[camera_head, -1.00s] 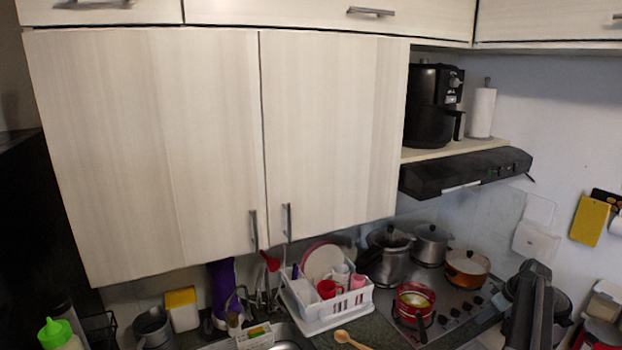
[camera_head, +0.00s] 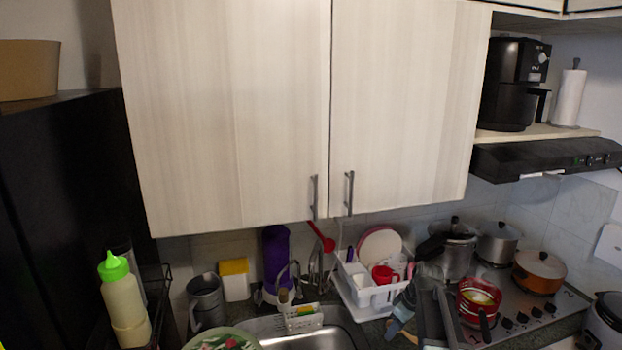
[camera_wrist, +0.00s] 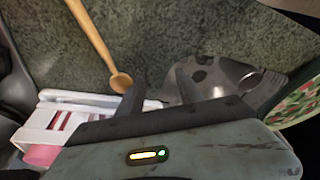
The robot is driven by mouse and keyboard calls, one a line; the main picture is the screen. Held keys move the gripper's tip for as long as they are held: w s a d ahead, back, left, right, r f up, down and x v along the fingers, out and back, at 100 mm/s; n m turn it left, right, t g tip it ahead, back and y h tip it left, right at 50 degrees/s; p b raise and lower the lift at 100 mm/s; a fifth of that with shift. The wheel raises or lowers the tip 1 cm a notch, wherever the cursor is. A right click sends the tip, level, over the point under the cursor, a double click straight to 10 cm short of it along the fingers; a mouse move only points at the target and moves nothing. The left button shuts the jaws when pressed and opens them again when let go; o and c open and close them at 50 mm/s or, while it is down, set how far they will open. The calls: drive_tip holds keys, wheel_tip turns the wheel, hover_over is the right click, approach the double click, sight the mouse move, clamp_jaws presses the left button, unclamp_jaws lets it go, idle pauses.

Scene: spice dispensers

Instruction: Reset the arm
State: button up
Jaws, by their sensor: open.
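My gripper (camera_wrist: 160,92) shows in the wrist view with its two dark fingers apart and nothing between them. It is above the dark speckled counter (camera_wrist: 180,40). In the head view, a dark part of my arm shows at the lower edge, in front of the counter between the dish rack and the stove. My fingers are not clear there.
A white dish rack (camera_head: 372,296) holds cups and plates. The stove (camera_head: 520,312) carries several pots, including a red pan (camera_head: 479,296). Closed cupboards (camera_head: 235,110) hang above. A green-capped bottle (camera_head: 124,300) stands at lower left, and a patterned plate (camera_head: 222,340) is beside the sink.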

drive_tip(key=shift+m+g+h, duration=0.3)
drive_tip(key=shift+m+g, duration=0.2)
drive_tip(key=s+a+f, duration=0.1)
drive_tip(key=s+a, duration=0.1)
drive_tip(key=a, duration=0.1)
drive_tip(key=s+a+f+b, duration=0.1)
drive_tip(key=s+a, duration=0.2)
drive_tip(key=a, duration=0.1)
drive_tip(key=s+a+f+b, duration=0.1)
drive_tip(key=s+a, duration=0.1)
drive_tip(key=a, duration=0.1)
drive_tip(key=shift+s+a+f, duration=0.2)
drive_tip(key=shift+s+f, duration=0.05)
drive_tip(key=shift+f, duration=0.1)
drive_tip(key=shift+m+h, duration=0.3)
drive_tip(key=shift+m, duration=0.5)
drive_tip(key=s, duration=0.1)
drive_tip(key=s+a, duration=0.1)
drive_tip(key=s, duration=0.1)
drive_tip(key=s+a, duration=0.1)
drive_tip(key=shift+s+f+b, duration=0.2)
drive_tip(key=shift+f+b, duration=0.1)
drive_tip(key=shift+f, duration=0.05)
drive_tip(key=s+m, duration=0.1)
drive_tip(key=s+d+m, duration=0.2)
drive_tip(key=shift+s+r+m+g+h, duration=0.25)
drive_tip(key=shift+s+m+g+h, duration=0.15)
drive_tip(key=shift+d+m, duration=0.15)
drive_tip(key=shift+m, duration=0.85)
drive_tip(key=shift+a, duration=0.2)
